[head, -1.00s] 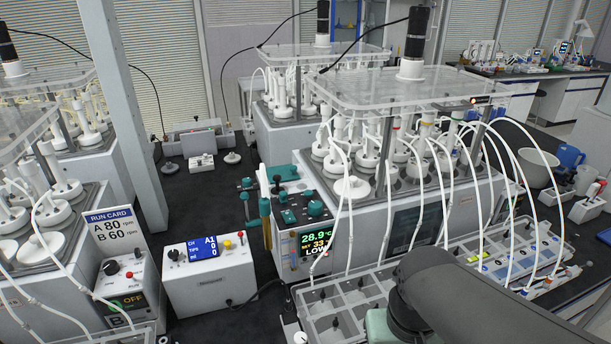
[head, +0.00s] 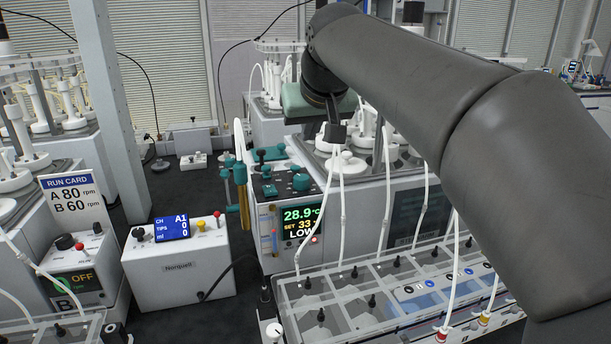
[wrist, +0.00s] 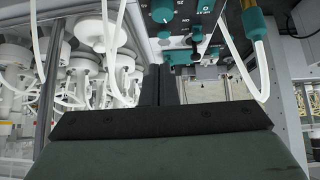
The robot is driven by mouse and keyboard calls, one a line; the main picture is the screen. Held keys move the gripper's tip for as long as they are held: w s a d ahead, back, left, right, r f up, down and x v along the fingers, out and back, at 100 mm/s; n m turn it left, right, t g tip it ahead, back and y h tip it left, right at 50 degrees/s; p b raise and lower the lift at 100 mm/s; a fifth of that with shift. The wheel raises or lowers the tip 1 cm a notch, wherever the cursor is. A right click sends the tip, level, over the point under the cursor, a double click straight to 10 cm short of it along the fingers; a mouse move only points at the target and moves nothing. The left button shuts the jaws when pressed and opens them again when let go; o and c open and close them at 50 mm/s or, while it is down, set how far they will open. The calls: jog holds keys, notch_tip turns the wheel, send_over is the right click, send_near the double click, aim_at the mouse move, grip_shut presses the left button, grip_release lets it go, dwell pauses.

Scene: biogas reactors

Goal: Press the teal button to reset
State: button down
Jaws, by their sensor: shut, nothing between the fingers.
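The heater unit (head: 262,222) stands mid-picture in the head view; its display (head: 300,222) reads 28.9 °C, SET 33, LOW. Its top panel carries a large teal knob (head: 300,182) and a smaller teal control (head: 269,190). I cannot tell which teal part is the reset button. My gripper (head: 335,135) is shut and empty, pointing down above the vessel lids, right of the panel and apart from it. In the wrist view the shut fingers (wrist: 158,84) lie below a teal knob (wrist: 162,12) and a second teal part (wrist: 180,57).
A yellow and teal fitting (head: 241,190) with a white hose stands left of the panel. White-capped vessels and upright tubes crowd around my gripper. A clear-lidded tray (head: 345,290) lies in front.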

jog(key=shift+w+a+r+t+y+b, duration=0.15)
jog(key=shift+w+r, duration=0.2)
jog(key=shift+r, duration=0.25)
jog(key=shift+w+a+r+t+y+b, duration=0.15)
jog(key=shift+w+r, duration=0.15)
jog(key=shift+r, duration=0.3)
jog(key=shift+f, duration=0.1)
send_over(295, 168)
jog(key=f, duration=0.7)
jog(key=shift+s+d, duration=0.3)
jog(key=shift+s, duration=0.05)
notch_tip(295, 168, down, 3)
jog(key=shift+r, duration=0.2)
jog(key=shift+f, duration=0.7)
